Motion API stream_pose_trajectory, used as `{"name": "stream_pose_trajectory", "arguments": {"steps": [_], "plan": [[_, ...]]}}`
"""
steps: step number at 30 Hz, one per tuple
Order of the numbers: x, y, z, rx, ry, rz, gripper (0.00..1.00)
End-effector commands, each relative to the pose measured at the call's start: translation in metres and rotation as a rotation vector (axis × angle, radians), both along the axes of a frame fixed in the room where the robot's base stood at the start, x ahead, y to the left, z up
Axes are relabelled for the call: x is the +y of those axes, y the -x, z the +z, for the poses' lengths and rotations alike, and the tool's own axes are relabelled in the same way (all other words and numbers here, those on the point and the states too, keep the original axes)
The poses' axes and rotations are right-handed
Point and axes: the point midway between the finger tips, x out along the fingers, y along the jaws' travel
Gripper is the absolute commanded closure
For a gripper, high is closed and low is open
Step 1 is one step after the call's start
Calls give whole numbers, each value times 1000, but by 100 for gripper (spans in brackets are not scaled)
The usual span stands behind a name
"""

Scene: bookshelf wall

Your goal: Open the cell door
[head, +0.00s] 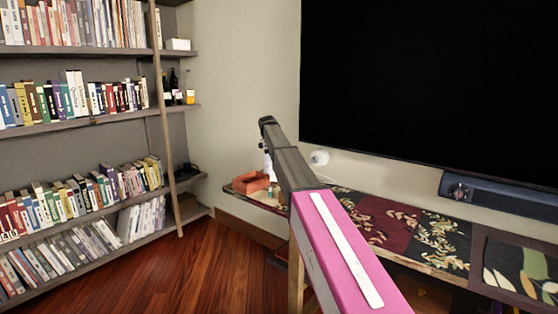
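No part that I can tell for sure is the cell door shows in the head view. A low console (396,226) with leaf-patterned panels runs along the wall under the screen. A dark-framed panel (518,262) with a leaf pattern is at its right end, cut off by the picture edge. I cannot tell whether either has a door. My arm, pink and then dark grey, reaches from the bottom up to the middle and covers part of the console. I cannot make out my gripper or its fingers.
A bookshelf (95,128) full of books fills the left. A large black screen (435,85) hangs on the wall, with a soundbar (497,196) below it. An orange box (251,183) is on the console's left end. The wooden floor (190,270) between is clear.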

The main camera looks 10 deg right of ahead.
Motion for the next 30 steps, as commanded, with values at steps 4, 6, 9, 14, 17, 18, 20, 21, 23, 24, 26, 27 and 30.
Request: {"name": "stream_pose_trajectory", "arguments": {"steps": [4, 6, 9, 14, 17, 18, 20, 21, 23, 24, 26, 27, 30], "plan": [[0, 0, -5, 13, 11, 0, 100], [0, 0, -6, 15, 13, 0, 100], [0, 1, -6, 16, 14, 1, 100], [0, 1, -6, 15, 13, 1, 100], [0, 1, -6, 15, 13, 1, 59], [0, 1, -6, 15, 13, 0, 53], [0, 1, -5, 15, 13, 0, 53], [0, 0, -5, 15, 13, 0, 53], [0, 0, -4, 15, 13, 0, 53], [0, 0, -4, 14, 14, 1, 53], [0, 0, -4, 13, 12, 1, 53], [0, 1, -3, 9, 9, 1, 53], [-2, 4, -1, -14, -17, -1, 53]]}}
